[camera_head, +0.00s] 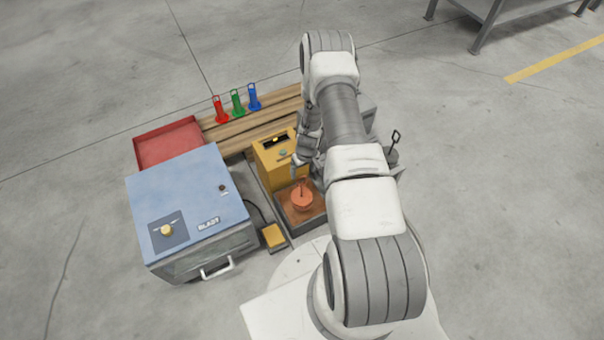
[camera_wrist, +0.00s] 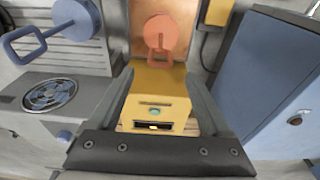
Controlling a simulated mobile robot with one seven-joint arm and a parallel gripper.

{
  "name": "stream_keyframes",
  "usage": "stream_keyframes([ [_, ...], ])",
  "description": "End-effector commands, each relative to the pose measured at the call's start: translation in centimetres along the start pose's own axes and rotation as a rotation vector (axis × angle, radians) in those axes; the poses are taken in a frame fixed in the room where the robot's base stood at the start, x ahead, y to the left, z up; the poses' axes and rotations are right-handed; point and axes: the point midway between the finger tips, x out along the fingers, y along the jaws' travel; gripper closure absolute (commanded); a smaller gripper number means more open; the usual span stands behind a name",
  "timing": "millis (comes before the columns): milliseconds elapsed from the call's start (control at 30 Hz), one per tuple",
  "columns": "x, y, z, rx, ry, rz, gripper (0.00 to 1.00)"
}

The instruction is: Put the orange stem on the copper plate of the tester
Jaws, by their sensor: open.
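The orange stem (camera_head: 302,202) stands upright on the copper plate (camera_head: 289,211) of the tester, with its thin handle pointing up. The tester's yellow box (camera_head: 272,172) stands just behind the plate. In the wrist view the stem's round orange body (camera_wrist: 160,27) and its loop handle show over the copper plate (camera_wrist: 184,12), beyond the fingertips. My gripper (camera_head: 299,168) is above the plate, close over the stem. Its two fingers stand wide apart in the wrist view (camera_wrist: 160,72), with nothing held between them.
A blue blast cabinet (camera_head: 190,195) stands to the left, with a yellow pedal (camera_head: 273,236) beside it. A red tray (camera_head: 170,143) and a wooden rack with red, green and blue holders (camera_head: 237,103) lie behind. A blue looped piece (camera_wrist: 72,18) is at left in the wrist view.

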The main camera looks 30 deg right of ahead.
Motion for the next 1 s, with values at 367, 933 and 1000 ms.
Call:
stream_keyframes([
  [367, -4.9, -0.1, -0.6, -0.001, 0.006, -0.001, 0.18],
  [933, -28.6, -4.3, -8.9, -0.025, 0.122, -0.018, 0.18],
  [1000, -31.8, -5.1, -8.9, -0.027, 0.134, -0.02, 0.18],
])
